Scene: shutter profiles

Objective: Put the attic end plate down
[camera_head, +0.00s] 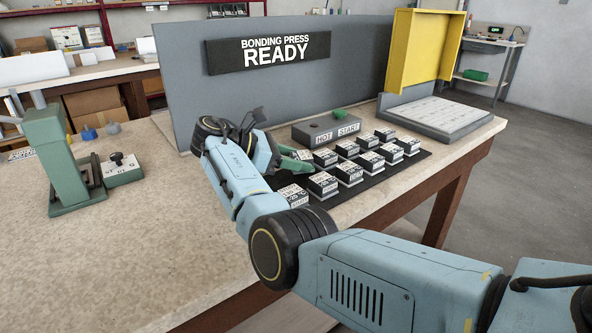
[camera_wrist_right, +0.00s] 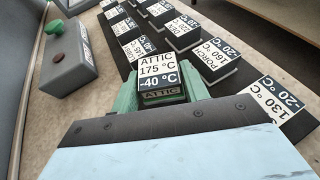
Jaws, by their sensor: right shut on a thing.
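The attic end plate (camera_wrist_right: 158,72) is a small dark block with a white top label reading "ATTIC 175 °C -40 °C". In the right wrist view it sits between the green fingers of my right gripper (camera_wrist_right: 160,94), which is shut on it. In the head view my right gripper (camera_head: 296,158) is at the back left side of the black mat (camera_head: 376,178), and the arm partly hides it. Whether the plate touches the mat or hangs just above it cannot be told. My left gripper is not in view.
Several similar labelled blocks, such as the porch one (camera_wrist_right: 214,60), stand in rows on the mat close to the held plate. A grey HOT START box (camera_head: 325,129) is just behind. A green hand press (camera_head: 60,160) stands left. The front left tabletop (camera_head: 130,255) is clear.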

